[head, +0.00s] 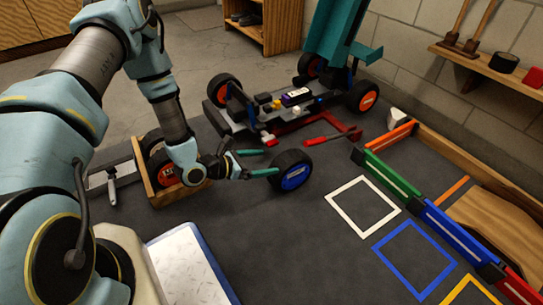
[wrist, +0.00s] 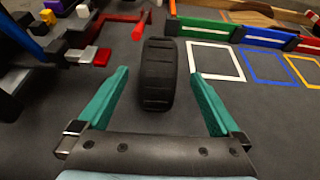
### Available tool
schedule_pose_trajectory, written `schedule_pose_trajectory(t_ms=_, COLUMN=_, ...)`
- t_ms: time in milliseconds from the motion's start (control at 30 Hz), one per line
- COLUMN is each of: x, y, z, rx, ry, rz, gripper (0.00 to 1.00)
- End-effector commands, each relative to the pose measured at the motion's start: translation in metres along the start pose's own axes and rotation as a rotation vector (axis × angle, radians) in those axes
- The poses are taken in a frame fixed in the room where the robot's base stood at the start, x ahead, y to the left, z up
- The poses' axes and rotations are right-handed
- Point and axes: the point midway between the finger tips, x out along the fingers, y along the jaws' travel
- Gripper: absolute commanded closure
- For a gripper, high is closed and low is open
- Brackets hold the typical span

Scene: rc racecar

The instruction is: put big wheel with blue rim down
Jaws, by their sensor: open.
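The big wheel with the blue rim (head: 291,171) stands upright on its tread on the dark mat, right of the middle in the head view. In the wrist view its black tyre (wrist: 158,73) is seen tread-on and the blue rim is hidden. My gripper (head: 258,162) is open, with teal fingers. In the wrist view the fingers (wrist: 158,80) are spread on either side of the tyre, with a clear gap on both sides. The gripper is not closed on the wheel.
The racecar chassis (head: 300,106) with orange-rimmed wheels stands behind. A red tool (head: 325,138) lies nearby. White (head: 362,206), blue (head: 414,262) and yellow outlined squares on the right are empty. A wooden holder (head: 150,191) with an orange-rimmed wheel stands left. Coloured low walls (head: 393,175) edge the right.

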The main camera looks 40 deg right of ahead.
Motion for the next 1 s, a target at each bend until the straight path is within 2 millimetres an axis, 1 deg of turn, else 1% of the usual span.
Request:
schedule_pose_trajectory(t_ms=100, x=-0.005, y=-0.001, z=0.0, rx=-0.001, ry=0.0, rz=0.0, gripper=0.0)
schedule_pose_trajectory(t_ms=300, x=-0.007, y=0.0, z=0.002, rx=0.004, ry=-0.001, rz=-0.004, gripper=0.0)
schedule_pose_trajectory(t_ms=367, x=-0.01, y=0.0, z=0.008, rx=0.02, ry=-0.003, rz=-0.021, gripper=0.0)
schedule_pose_trajectory(t_ms=467, x=-0.026, y=-0.001, z=0.029, rx=0.082, ry=-0.004, rz=-0.091, gripper=0.0)
schedule_pose_trajectory(t_ms=567, x=-0.057, y=-0.006, z=0.056, rx=0.197, ry=0.014, rz=-0.208, gripper=0.0)
schedule_pose_trajectory(t_ms=600, x=-0.073, y=-0.01, z=0.066, rx=0.255, ry=0.03, rz=-0.26, gripper=0.0)
schedule_pose_trajectory(t_ms=667, x=-0.099, y=-0.015, z=0.077, rx=0.345, ry=0.064, rz=-0.338, gripper=0.0)
schedule_pose_trajectory(t_ms=700, x=-0.118, y=-0.018, z=0.082, rx=0.406, ry=0.093, rz=-0.385, gripper=0.0)
schedule_pose_trajectory(t_ms=767, x=-0.147, y=-0.022, z=0.087, rx=0.501, ry=0.143, rz=-0.453, gripper=0.0)
schedule_pose_trajectory(t_ms=800, x=-0.168, y=-0.024, z=0.089, rx=0.566, ry=0.181, rz=-0.494, gripper=0.0)
schedule_pose_trajectory(t_ms=867, x=-0.199, y=-0.025, z=0.09, rx=0.664, ry=0.246, rz=-0.551, gripper=0.0)
schedule_pose_trajectory(t_ms=900, x=-0.22, y=-0.025, z=0.09, rx=0.731, ry=0.293, rz=-0.586, gripper=0.0)
schedule_pose_trajectory(t_ms=967, x=-0.252, y=-0.024, z=0.089, rx=0.827, ry=0.369, rz=-0.632, gripper=0.0)
schedule_pose_trajectory(t_ms=1000, x=-0.274, y=-0.022, z=0.089, rx=0.895, ry=0.423, rz=-0.661, gripper=0.0)
